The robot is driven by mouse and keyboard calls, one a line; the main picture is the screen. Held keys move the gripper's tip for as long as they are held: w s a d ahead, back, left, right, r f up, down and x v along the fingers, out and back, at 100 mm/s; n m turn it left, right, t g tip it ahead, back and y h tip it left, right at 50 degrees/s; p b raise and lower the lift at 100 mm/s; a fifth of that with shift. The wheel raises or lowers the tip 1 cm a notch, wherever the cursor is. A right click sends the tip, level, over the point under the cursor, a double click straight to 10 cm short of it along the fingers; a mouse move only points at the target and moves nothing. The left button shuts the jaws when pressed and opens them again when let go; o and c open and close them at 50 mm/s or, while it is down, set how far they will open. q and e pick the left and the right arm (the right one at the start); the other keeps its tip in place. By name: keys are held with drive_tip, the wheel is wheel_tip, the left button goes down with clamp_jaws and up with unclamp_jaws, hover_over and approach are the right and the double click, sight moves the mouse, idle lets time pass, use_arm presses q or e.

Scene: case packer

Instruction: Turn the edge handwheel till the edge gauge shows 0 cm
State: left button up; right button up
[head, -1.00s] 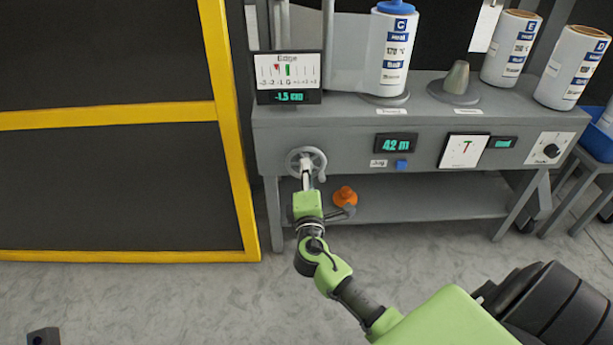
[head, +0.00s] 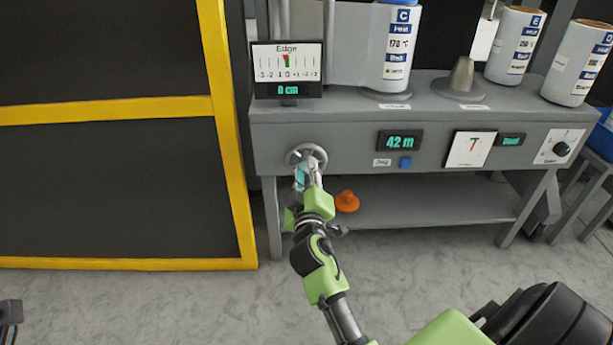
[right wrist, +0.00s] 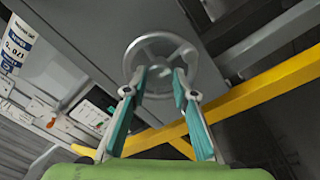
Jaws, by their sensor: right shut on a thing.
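The edge gauge (head: 287,70) stands on the left end of the grey machine. Its display reads 0 cm, and its red and green marks stand together near 0. The grey edge handwheel (head: 322,154) is on the machine's front, below the gauge. My right gripper (head: 305,172) is at the wheel.
An orange knob (head: 347,201) is just right of my right gripper, by the lower shelf (head: 430,202). A blue button (head: 405,162) and a 42 m display (head: 399,141) are to the right. A yellow-framed dark panel (head: 222,120) stands left. The floor in front is clear.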

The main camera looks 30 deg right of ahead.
drive_tip(key=shift+f+m, duration=0.15)
drive_tip(key=shift+m, duration=0.75)
drive_tip(key=shift+b, duration=0.3)
drive_tip(key=o, duration=1.1)
wheel_tip(320, 180, up, 10)
drive_tip(key=shift+r, duration=0.1)
